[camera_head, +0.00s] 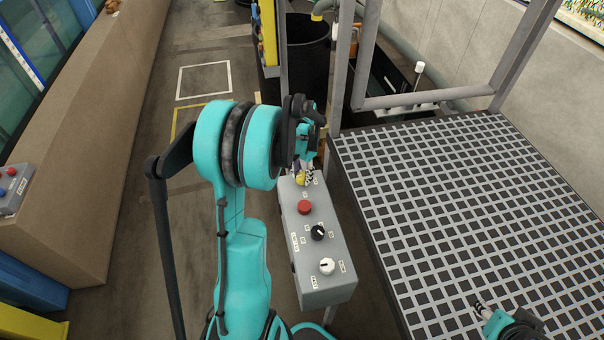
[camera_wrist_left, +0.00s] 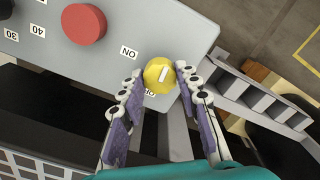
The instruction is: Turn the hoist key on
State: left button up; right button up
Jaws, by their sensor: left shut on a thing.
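The hoist key is a round yellow knob (camera_head: 300,180) with a white bar on its face, at the far end of the grey control box (camera_head: 325,287). In the left wrist view the yellow key (camera_wrist_left: 159,75) shows next to an ON label; a second label is partly hidden by a finger. My left gripper (camera_head: 304,172) is over the box's far end. In the wrist view its fingertips (camera_wrist_left: 158,69) are shut on the key from both sides. My right gripper (camera_head: 481,309) is low at the right, over the grating and away from the box; its opening is unclear.
A red button (camera_head: 304,207), a black knob (camera_head: 318,232) and a white knob (camera_head: 326,266) sit on the same box. A raised grating (camera_head: 450,200) lies right of it, with a grey frame (camera_head: 430,97) behind. Open floor (camera_head: 150,210) lies to the left.

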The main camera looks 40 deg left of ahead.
aim_at(302, 175)
pick_arm(q)
jog(key=n, duration=0.8)
jog(key=shift+n, duration=0.3)
jog(key=n, duration=0.4)
jog(key=shift+n, duration=2.2)
jog(key=shift+o, duration=0.2)
jog(key=o, duration=1.1)
notch_tip(302, 175, up, 12)
